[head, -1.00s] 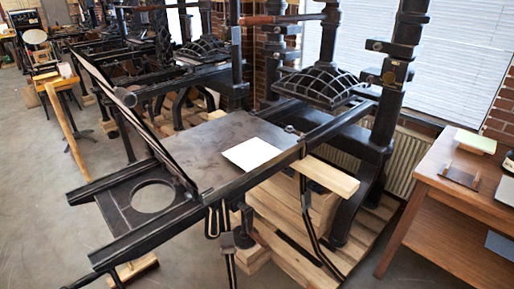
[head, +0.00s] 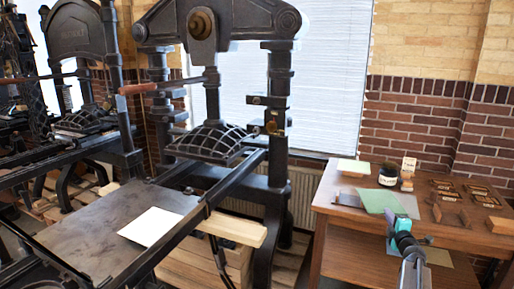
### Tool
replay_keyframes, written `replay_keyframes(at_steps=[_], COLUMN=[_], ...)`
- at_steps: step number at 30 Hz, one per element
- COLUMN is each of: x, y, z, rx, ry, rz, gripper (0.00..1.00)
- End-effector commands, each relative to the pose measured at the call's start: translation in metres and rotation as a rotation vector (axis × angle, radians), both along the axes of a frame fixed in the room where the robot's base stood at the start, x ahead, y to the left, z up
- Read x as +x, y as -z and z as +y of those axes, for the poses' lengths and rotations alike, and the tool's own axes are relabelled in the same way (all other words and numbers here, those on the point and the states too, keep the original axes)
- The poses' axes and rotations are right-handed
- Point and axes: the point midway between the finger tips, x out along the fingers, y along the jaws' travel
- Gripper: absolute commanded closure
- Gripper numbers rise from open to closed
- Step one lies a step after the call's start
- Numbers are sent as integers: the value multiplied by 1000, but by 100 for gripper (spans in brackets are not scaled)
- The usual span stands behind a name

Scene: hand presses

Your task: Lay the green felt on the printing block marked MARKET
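A green sheet (head: 383,200), which looks like the green felt, lies flat on the wooden table at the right. Several small dark blocks with tan faces (head: 446,185) lie on the right half of that table. Their lettering is too small to read, so I cannot tell which one is marked MARKET.
The wooden table (head: 330,212) also bears a dark jar (head: 388,175), a small labelled bottle (head: 408,172), a pale stack (head: 353,166) and a grey sheet (head: 408,206). A black hand press (head: 276,130) with a white sheet (head: 150,226) on its bed stands left.

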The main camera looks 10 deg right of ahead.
Motion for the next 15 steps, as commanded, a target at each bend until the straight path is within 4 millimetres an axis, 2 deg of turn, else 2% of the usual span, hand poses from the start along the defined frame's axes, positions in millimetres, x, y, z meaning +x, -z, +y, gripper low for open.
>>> replay_keyframes(at_steps=[1,6,15], x=[9,35,64], y=[2,5,11], z=[20,81,194], rx=[0,-4,-11], ry=[-30,-129,-322], rz=[2,5,7], gripper=[100,100,100])
